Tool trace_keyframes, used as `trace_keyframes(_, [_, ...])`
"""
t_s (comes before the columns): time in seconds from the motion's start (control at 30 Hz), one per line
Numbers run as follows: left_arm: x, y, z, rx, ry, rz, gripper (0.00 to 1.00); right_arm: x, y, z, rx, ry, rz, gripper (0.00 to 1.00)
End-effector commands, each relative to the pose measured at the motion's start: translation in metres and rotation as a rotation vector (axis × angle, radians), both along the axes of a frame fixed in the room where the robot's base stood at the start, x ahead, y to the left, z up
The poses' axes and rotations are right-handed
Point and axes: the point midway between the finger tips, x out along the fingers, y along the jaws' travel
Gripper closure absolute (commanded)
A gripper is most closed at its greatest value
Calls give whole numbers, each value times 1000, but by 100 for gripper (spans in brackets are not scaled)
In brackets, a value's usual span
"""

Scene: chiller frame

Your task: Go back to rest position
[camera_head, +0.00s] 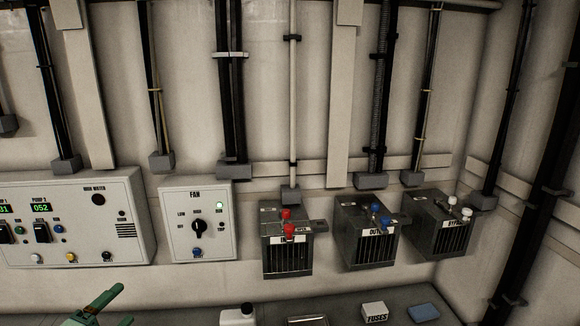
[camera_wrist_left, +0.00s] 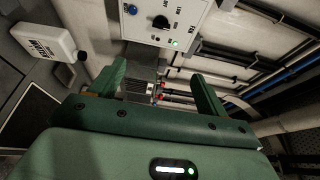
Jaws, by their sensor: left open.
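My left gripper (camera_head: 112,307) shows at the bottom left of the head view, below the pump control box. It is green, open and empty, and apart from the panels. In the left wrist view its two green fingers (camera_wrist_left: 160,85) stand wide apart with nothing between them. The fan box (camera_wrist_left: 165,18) shows beyond the fingers there. My right gripper is not in view.
A pump box (camera_head: 70,218), the fan box (camera_head: 196,222) and three dark boxes with red (camera_head: 288,255), blue (camera_head: 368,250) and white (camera_head: 440,240) knobs line the wall. A white bottle (camera_head: 238,315), fuses box (camera_head: 375,311) and blue item (camera_head: 423,312) rest below.

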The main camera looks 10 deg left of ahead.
Motion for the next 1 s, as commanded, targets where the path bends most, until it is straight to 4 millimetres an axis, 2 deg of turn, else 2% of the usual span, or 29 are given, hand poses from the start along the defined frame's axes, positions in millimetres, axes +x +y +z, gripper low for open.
trace_keyframes(0.07, [0,2,0,-26,7,9,24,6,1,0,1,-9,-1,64])
trace_keyframes(0.27, [-1,24,-26,-110,75,83,24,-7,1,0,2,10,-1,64])
trace_keyframes(0.43, [-7,42,-59,-177,146,149,24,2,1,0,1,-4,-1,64])
trace_keyframes(0.57, [-17,56,-99,-251,224,221,24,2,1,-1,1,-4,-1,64])
trace_keyframes(0.67, [-31,66,-138,-318,296,289,24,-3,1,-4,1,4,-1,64])
trace_keyframes(0.77, [-51,73,-187,-393,384,370,24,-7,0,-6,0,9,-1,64])
trace_keyframes(0.83, [-72,76,-228,-456,457,438,24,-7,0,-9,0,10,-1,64])
trace_keyframes(0.97, [-134,68,-322,-590,635,598,24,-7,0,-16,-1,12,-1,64])
trace_keyframes(1.0, [-157,61,-351,-631,693,651,24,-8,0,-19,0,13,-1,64])
